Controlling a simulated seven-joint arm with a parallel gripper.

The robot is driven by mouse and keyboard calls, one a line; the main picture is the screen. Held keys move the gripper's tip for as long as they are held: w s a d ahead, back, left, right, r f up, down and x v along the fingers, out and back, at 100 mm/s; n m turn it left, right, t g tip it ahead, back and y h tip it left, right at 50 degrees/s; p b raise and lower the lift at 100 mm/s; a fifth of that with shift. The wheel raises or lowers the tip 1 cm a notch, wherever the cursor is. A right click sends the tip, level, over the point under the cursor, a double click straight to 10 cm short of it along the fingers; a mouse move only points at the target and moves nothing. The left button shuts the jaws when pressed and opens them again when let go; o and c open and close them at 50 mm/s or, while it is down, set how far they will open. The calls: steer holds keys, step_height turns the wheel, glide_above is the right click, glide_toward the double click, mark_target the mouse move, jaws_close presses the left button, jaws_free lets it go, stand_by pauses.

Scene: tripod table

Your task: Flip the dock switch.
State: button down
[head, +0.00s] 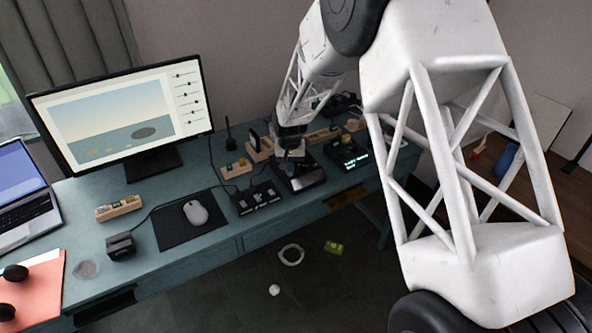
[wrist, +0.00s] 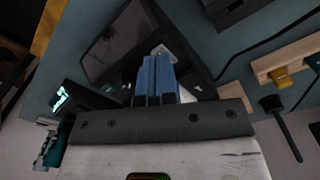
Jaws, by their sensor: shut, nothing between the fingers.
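A black box-shaped device (head: 302,181), which looks like the dock, stands on the teal desk under my gripper. In the wrist view the device (wrist: 112,42) fills the upper middle, with a dark glossy panel. My gripper (head: 291,153) is shut and empty at its back edge; its blue fingers (wrist: 157,58) are together in the wrist view. A small pale piece (wrist: 160,49) shows at the fingertips, perhaps the switch; the fingers partly hide it, and I cannot tell its position or whether they touch it.
A device with a lit green display (head: 350,154) stands to the right, and a black box with several controls (head: 256,198) to the left. Wooden holders (head: 236,168) stand behind. A monitor (head: 125,115), a mouse (head: 196,212) and a laptop (head: 22,195) occupy the left side.

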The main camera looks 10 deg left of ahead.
steer(key=shift+f, duration=0.75)
stand_by(0.7)
steer(key=shift+r, duration=3.5)
steer(key=shift+d+r, duration=0.1)
